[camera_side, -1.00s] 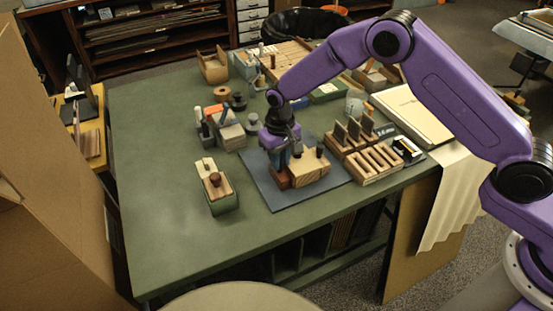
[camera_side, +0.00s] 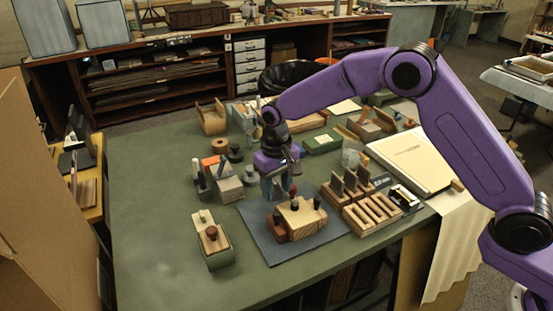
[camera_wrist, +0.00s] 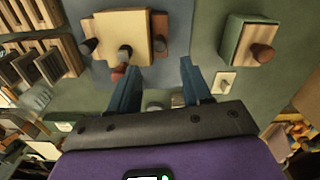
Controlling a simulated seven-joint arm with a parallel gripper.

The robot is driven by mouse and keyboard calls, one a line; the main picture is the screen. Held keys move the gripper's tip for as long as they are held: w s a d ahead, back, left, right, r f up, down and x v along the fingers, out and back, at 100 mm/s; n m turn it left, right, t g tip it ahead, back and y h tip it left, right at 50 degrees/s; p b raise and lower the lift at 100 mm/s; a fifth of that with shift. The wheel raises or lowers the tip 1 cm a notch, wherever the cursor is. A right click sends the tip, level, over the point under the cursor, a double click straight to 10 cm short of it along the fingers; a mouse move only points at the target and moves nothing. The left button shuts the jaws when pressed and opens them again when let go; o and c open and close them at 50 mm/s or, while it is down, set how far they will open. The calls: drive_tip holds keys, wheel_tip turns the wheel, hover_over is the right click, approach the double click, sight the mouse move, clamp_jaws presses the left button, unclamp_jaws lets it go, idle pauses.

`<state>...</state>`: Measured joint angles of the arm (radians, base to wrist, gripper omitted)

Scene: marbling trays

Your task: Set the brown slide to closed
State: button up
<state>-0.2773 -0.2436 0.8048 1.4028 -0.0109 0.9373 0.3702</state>
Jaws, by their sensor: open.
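A light wooden block (camera_side: 304,220) stands on the blue-grey mat. A reddish-brown slide (camera_side: 278,233) runs through it and sticks out at its left in the side view.
A green box (camera_side: 218,258) with a wooden lid and dark red knob stands left of the mat (camera_side: 275,253). A slotted wooden rack (camera_side: 372,216) is close on the right. Several small blocks stand behind left. The table's front left is clear.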

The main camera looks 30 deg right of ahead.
wheel_tip(320, 180, up, 8)
drive_tip(key=shift+r, duration=0.25)
drive_tip(key=shift+s, duration=0.1)
idle(0.4)
drive_tip(key=s+d+r+n, duration=0.2)
drive_tip(key=s+d+n, duration=0.15)
drive_tip(key=s, duration=0.55)
drive_tip(key=s+d+r+n, duration=0.2)
drive_tip(key=s+d, duration=0.2)
drive_tip(key=s, duration=0.5)
drive_tip(key=s+d+f+n, duration=0.1)
drive_tip(key=s+d+n, duration=0.1)
drive_tip(key=s+d, duration=0.4)
drive_tip(key=s+d+f+n, duration=0.1)
drive_tip(key=s+d+n, duration=0.2)
drive_tip(key=s+d, duration=0.4)
drive_tip(key=s, duration=0.5)
drive_tip(key=shift+s+d+y, duration=0.15)
drive_tip(key=shift+d+y, duration=0.15)
